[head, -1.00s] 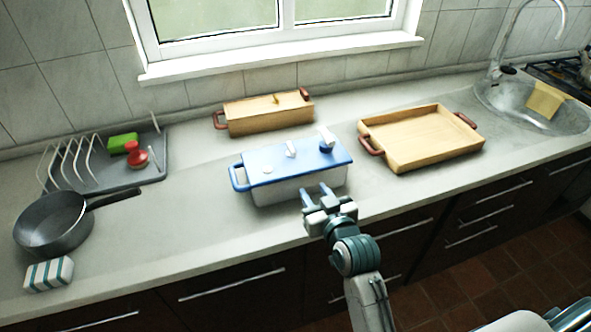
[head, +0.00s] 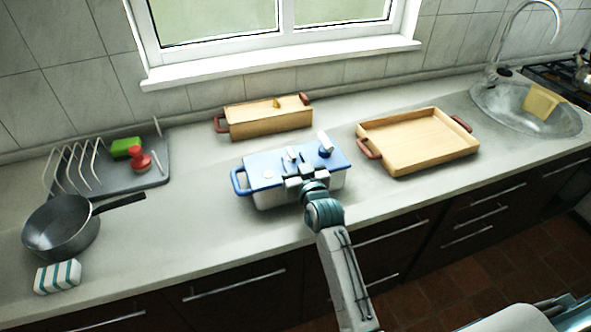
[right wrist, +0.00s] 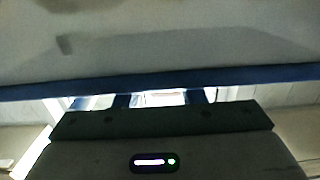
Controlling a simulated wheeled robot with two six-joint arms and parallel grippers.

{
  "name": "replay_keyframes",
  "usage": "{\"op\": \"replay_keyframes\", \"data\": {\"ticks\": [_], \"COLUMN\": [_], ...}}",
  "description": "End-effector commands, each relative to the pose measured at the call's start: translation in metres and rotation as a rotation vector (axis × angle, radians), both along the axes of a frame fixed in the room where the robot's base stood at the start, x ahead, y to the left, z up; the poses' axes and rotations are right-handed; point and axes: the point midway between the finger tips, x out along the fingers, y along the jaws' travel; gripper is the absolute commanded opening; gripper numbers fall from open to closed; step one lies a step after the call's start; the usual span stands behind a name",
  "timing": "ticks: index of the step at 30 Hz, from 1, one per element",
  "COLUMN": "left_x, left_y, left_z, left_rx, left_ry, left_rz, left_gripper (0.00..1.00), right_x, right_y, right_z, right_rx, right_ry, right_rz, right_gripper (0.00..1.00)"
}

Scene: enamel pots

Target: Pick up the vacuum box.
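The vacuum box (head: 264,163) is a white box with a blue lid in the middle of the counter. A blue loop handle sticks out on its left, and a blue-and-white knob stands at the lid's right. My right gripper (head: 297,160) reaches over the front edge of the lid, near its middle, with its fingers apart. The gripper hides part of the lid and front wall. Contact with the box cannot be told. My left gripper is not in view.
A wooden lidded box (head: 268,121) stands behind, and a wooden tray (head: 420,145) lies to the right. A dish rack (head: 150,178), a pan (head: 62,228) and a striped block (head: 58,277) are at left. The sink (head: 520,110) is far right.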

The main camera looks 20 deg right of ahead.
Motion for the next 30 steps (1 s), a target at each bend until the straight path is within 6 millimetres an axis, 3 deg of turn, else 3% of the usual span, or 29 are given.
{"op": "replay_keyframes", "data": {"ticks": [9, 15, 30], "left_x": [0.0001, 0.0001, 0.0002], "left_y": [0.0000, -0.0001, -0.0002], "left_z": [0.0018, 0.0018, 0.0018], "left_rx": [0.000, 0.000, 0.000], "left_ry": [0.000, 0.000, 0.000], "left_rz": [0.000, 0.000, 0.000], "left_gripper": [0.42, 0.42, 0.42], "right_x": [0.0070, 0.0068, 0.0066], "right_y": [0.0002, 0.0002, 0.0003], "right_z": [-0.0013, -0.0012, -0.0015], "right_rx": [0.001, 0.001, 0.001], "right_ry": [0.001, 0.001, 0.002], "right_rz": [0.000, 0.000, 0.000], "right_gripper": [0.36, 0.00, 0.00]}}
